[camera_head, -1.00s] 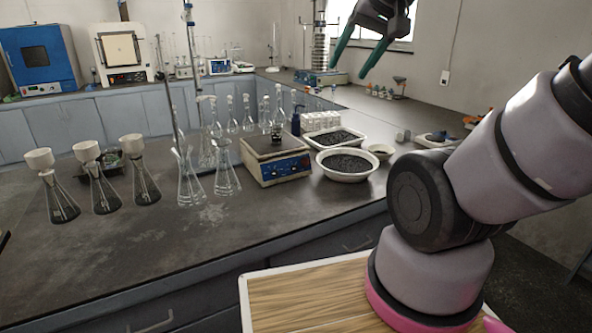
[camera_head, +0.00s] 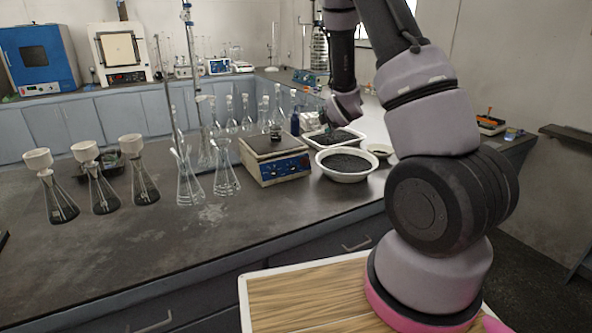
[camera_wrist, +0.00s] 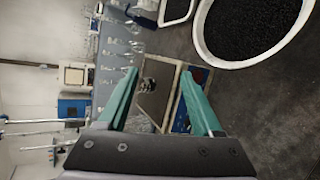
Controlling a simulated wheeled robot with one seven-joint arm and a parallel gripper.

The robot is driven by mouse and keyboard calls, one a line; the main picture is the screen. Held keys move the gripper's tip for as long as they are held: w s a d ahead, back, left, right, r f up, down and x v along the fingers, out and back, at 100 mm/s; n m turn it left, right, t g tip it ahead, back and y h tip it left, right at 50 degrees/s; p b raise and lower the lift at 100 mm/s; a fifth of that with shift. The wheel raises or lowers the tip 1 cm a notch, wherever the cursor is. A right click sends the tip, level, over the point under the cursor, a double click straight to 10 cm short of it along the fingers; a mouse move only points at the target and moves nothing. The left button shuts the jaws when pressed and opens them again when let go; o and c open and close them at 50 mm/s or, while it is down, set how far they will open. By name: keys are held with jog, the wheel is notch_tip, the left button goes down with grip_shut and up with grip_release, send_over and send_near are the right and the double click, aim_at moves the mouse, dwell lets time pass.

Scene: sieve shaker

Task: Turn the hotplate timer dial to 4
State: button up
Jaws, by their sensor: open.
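The hotplate (camera_head: 262,147) is a cream box with a dark top and a blue front panel (camera_head: 286,168) on the bench. Its timer dial and markings are too small to make out. In the wrist view the hotplate (camera_wrist: 152,106) appears turned sideways between and beyond my fingers, and the right finger covers part of its blue panel. A small dark-and-clear item (camera_head: 276,132) stands on its top. My gripper (camera_wrist: 158,74) is open and empty, its teal fingers apart, touching nothing that I can see. In the head view it is beyond the hotplate's right side, partly hidden.
A white bowl of black grains (camera_head: 346,165) stands right of the hotplate, with a white tray (camera_head: 318,141) behind it. Glass flasks (camera_head: 226,180) stand close to its left. Several funnel-topped flasks (camera_head: 98,187) are farther left. The bench front is clear.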

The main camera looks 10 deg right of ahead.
notch_tip(320, 180, down, 11)
jog(key=w+a+n+y, duration=0.1)
jog(key=a+n+y, duration=0.2)
jog(key=n, duration=0.7)
jog(key=n+y, duration=0.2)
jog(key=n, duration=0.5)
send_near(295, 168)
jog(key=x, duration=0.9)
grip_shut()
